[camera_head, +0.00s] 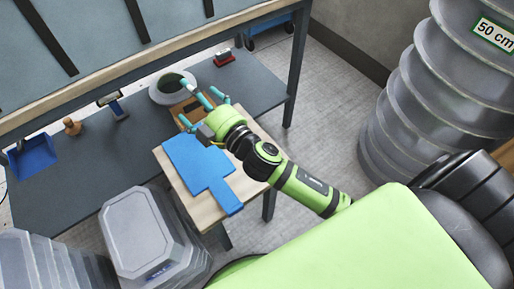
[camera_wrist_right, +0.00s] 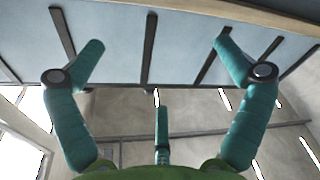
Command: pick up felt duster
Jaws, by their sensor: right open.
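A small block with a red top and a dark lower part (camera_head: 224,57), which looks like the felt duster, lies near the far right end of the grey workbench (camera_head: 80,185). My right gripper (camera_head: 198,103) reaches in above the wooden board, left of and nearer than the block, and does not touch it. Its teal fingers are spread and empty. In the right wrist view the fingers (camera_wrist_right: 160,75) are wide apart with only wall panels and beams beyond them; the block does not show there. My left gripper is not in view.
A grey ring-shaped mould (camera_head: 172,88) stands just beyond the right gripper. A blue flat piece (camera_head: 200,163) lies on a wooden board (camera_head: 205,213). A blue dustpan (camera_head: 33,155), a wooden knob (camera_head: 72,126) and a handled tool (camera_head: 113,105) lie left. Plastic tubs (camera_head: 145,235) stand in front.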

